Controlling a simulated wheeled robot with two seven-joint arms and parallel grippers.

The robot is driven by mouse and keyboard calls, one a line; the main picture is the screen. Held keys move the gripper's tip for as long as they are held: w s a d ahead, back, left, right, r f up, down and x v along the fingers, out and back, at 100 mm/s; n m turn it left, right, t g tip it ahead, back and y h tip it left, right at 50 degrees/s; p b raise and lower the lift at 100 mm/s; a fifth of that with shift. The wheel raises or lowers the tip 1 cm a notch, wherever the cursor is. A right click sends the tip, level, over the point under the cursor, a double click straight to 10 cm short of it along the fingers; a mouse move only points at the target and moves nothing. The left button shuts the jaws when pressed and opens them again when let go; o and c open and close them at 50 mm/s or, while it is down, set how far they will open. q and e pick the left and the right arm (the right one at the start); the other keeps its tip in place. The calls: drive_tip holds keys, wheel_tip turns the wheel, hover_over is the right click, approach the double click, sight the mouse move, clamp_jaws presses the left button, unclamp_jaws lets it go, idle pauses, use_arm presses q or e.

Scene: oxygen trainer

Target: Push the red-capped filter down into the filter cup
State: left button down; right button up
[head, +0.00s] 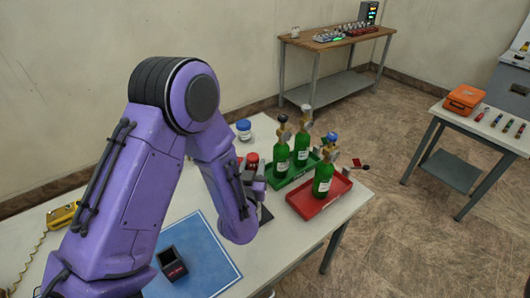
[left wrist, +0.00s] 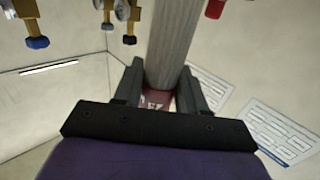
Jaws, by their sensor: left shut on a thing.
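My left gripper (head: 257,180) is at the far side of the table, partly hidden behind my own forearm in the head view. In the left wrist view, its two dark fingers (left wrist: 158,92) are shut on a grey cylinder with a dark red end bearing white marks, which I take for the red-capped filter (left wrist: 172,45). The filter cup cannot be made out. A dark base (head: 265,216) shows just below the gripper. Whether the filter touches a cup is hidden. My right gripper is not in view.
A black open box (head: 172,263) sits on the blue mat (head: 205,255).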

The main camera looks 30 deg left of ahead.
sight(248, 166)
use_arm(q)
drive_tip(key=shift+w+d, duration=0.1)
drive_tip(key=shift+w, duration=0.15)
drive_tip(key=shift+r, duration=0.1)
drive_tip(key=s, duration=0.1)
drive_tip(key=s+r, duration=0.1)
drive_tip(key=s, duration=0.1)
drive_tip(key=shift+s+r, duration=0.1)
drive_tip(key=shift+s, duration=0.05)
drive_tip(key=shift+f, duration=0.2)
drive_tip(key=f+b, duration=0.1)
drive_tip(key=w+f+b, duration=0.1)
drive_tip(key=f, duration=0.1)
drive_tip(key=f+b, duration=0.1)
drive_tip(key=shift+w+f, duration=0.25)
drive_tip(key=shift+w, duration=0.15)
drive_tip(key=shift+s+f+b, duration=0.15)
drive_tip(key=shift+f+b, duration=0.7)
drive_tip(key=shift+b, duration=0.15)
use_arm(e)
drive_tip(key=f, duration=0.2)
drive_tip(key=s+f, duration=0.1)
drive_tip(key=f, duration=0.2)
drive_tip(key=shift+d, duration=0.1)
